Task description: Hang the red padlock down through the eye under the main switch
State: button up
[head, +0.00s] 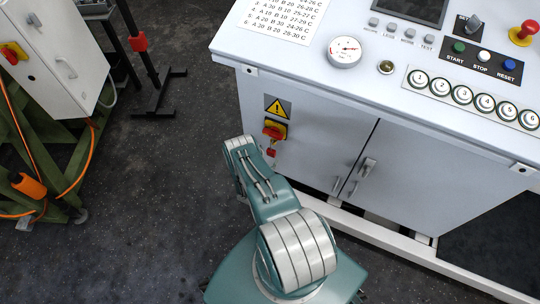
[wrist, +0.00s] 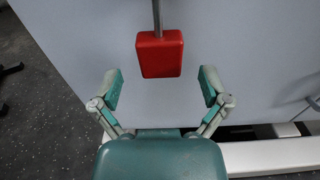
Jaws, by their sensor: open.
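The main switch (head: 275,130), a red handle on a yellow plate, is on the front of the white cabinet. The red padlock (head: 271,152) shows small just below it. In the wrist view the red padlock (wrist: 160,56) hangs upright against the cabinet face, its grey shackle running up out of the picture. My gripper (wrist: 162,88) is open and empty, its fingers spread to either side and just below the padlock body, not touching it. The eye is not visible, so I cannot tell whether the shackle passes through it. In the head view my arm hides the gripper.
The white console (head: 390,110) has a gauge (head: 344,51) and rows of buttons on top, and door handles (head: 362,175) right of the switch. A second cabinet (head: 60,50) on a green frame stands at the left. Dark floor between them is mostly clear, with a black stand (head: 158,85).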

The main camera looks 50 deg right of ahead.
jog(key=v, duration=1)
jog(key=w+a+r+m+g+y, duration=0.1)
jog(key=w+r+m+g, duration=0.25)
jog(key=r, duration=0.85)
jog(key=w+r+m+g+y, duration=0.25)
jog(key=r+m, duration=0.25)
jog(key=r, duration=0.8)
jog(key=w+a+r+m+g+y, duration=0.1)
jog(key=w+r+m+g, duration=0.3)
jog(key=r, duration=0.8)
jog(key=s+a+r+m+t+y, duration=0.4)
jog(key=s+a+r, duration=0.6)
jog(key=r, duration=0.3)
jog(key=s+a+r+m+t+y, duration=0.4)
jog(key=s+a+r+t+y, duration=0.2)
jog(key=s+a+r, duration=0.5)
notch_tip(320, 180, up, 2)
jog(key=a+y, duration=0.1)
jog(key=y, duration=0.1)
jog(key=shift+s+m+t+y, duration=0.3)
jog(key=shift+m+y, duration=0.05)
